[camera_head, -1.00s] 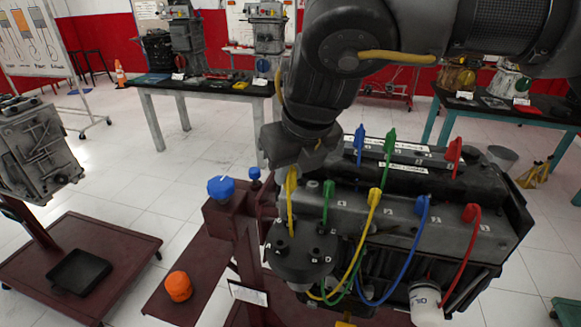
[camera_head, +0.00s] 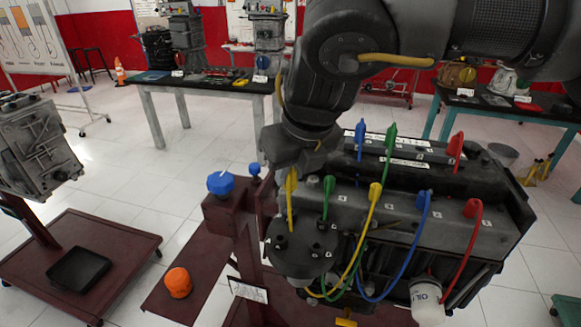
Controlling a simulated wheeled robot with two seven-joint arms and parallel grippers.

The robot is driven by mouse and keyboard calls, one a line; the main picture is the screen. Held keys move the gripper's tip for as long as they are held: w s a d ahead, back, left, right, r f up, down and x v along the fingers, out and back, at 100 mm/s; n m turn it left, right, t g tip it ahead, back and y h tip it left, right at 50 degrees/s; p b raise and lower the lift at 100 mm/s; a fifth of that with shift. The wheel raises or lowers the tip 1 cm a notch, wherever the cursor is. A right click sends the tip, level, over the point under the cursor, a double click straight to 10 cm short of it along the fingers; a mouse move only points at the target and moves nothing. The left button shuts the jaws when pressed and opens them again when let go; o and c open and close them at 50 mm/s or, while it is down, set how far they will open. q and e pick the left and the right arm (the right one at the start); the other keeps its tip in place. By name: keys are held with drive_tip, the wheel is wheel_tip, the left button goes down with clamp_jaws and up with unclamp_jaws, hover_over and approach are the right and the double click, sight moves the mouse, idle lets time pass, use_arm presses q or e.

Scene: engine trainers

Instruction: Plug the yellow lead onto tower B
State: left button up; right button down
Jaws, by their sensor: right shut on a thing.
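My right gripper (camera_head: 291,163) is above the round black cap (camera_head: 298,258) at the engine's left end. It is shut on the yellow lead's upper end (camera_head: 291,182); the fingertips are mostly hidden by my wrist. A yellow strand runs down from there to the cap's top; whether it touches a tower, I cannot tell. The yellow lead's other boot (camera_head: 375,191) is on the engine top, and its wire loops down beside the cap. Dark towers stand on the cap; which one is B is too small to read surely. My left gripper is not in view.
A green boot (camera_head: 328,184) stands close right of the held end. Blue (camera_head: 423,200) and red (camera_head: 473,209) leads sit on the engine top. A stand post with a blue knob (camera_head: 221,184) is left of the cap. An orange part (camera_head: 178,283) lies on the stand's base.

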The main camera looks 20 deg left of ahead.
sight(293, 185)
drive_tip(key=shift+f+b, duration=1.1)
drive_tip(key=shift+f, duration=0.95)
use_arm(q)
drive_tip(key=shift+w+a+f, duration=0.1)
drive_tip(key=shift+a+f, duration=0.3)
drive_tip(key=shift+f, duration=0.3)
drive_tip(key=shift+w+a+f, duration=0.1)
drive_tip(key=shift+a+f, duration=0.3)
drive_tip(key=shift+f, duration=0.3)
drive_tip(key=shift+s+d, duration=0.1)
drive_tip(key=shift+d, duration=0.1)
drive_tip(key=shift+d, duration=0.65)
use_arm(e)
drive_tip(key=shift+f, duration=0.15)
use_arm(q)
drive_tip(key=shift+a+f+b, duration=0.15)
drive_tip(key=shift+b, duration=0.15)
use_arm(e)
drive_tip(key=shift+f, duration=0.2)
